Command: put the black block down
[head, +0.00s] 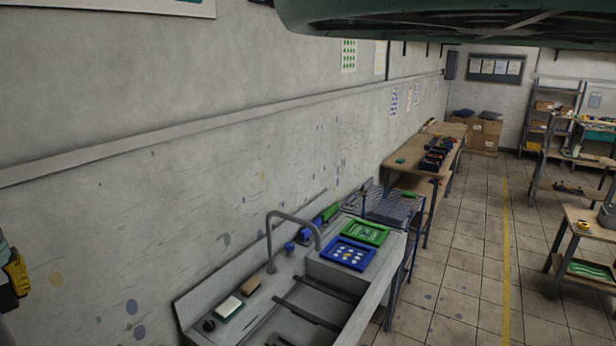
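I cannot make out my gripper in the head view, nor whether it holds anything. I cannot pick out a black block for certain. A small dark round thing (208,325) lies at the near left corner of the grey sink counter (222,297). Several dark boxes (436,155) stand in a row on the wooden table (400,160) farther back along the wall. A yellow and black thing (16,275) is cut off by the left edge, and I cannot tell what it is.
A blue frame (347,254) and a green frame (365,232) lie on the counter beyond the basin. A curved tap (271,243) rises at the wall side. A white-topped pad (229,308) and brown block (251,286) lie nearer. The tiled floor (465,255) is mostly clear.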

